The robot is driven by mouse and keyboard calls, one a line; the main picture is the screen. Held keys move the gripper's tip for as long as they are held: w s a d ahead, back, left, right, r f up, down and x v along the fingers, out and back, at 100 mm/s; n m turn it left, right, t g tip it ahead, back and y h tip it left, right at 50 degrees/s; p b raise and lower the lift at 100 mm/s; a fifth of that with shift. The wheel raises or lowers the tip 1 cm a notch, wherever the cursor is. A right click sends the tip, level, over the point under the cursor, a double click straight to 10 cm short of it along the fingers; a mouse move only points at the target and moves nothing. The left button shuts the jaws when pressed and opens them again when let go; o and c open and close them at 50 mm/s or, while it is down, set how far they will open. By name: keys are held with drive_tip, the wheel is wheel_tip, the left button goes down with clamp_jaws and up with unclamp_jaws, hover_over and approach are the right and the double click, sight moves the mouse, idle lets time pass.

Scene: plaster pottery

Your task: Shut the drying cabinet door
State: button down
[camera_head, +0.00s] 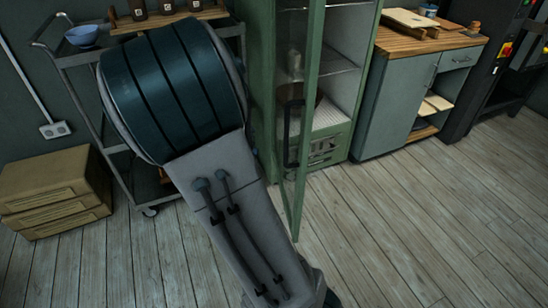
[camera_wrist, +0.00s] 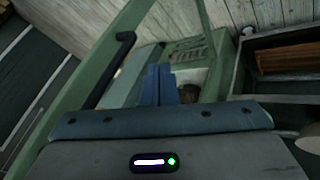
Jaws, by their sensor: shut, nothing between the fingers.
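The drying cabinet (camera_head: 262,70) is green, with shelves inside. Its glazed, green-framed door (camera_head: 300,195) stands open, swung out towards me, so the shelves show on the right. The door's black handle (camera_head: 292,135) is upright on the near side of the frame. In the wrist view the door frame (camera_wrist: 75,85) slants across the left, with the handle (camera_wrist: 112,70) left of my fingers. My gripper (camera_wrist: 160,84) is shut and empty, its blue fingers overlapping the door area in the picture. Whether they touch it I cannot tell. The head view does not show the gripper.
A metal trolley (camera_head: 85,62) with a blue bowl (camera_head: 82,36) stands left of the cabinet, partly behind my arm. Stacked boxes (camera_head: 50,190) sit at the far left. A grey worktop unit (camera_head: 395,110) stands right of the cabinet. The plank floor (camera_head: 420,230) is clear at right.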

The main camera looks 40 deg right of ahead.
drive_tip(key=s+d+f, duration=0.2)
drive_tip(key=d+f, duration=0.2)
drive_tip(key=d, duration=0.2)
drive_tip(key=shift+s+d+f, duration=0.25)
drive_tip(key=shift+d, duration=0.05)
drive_tip(key=shift+d, duration=0.1)
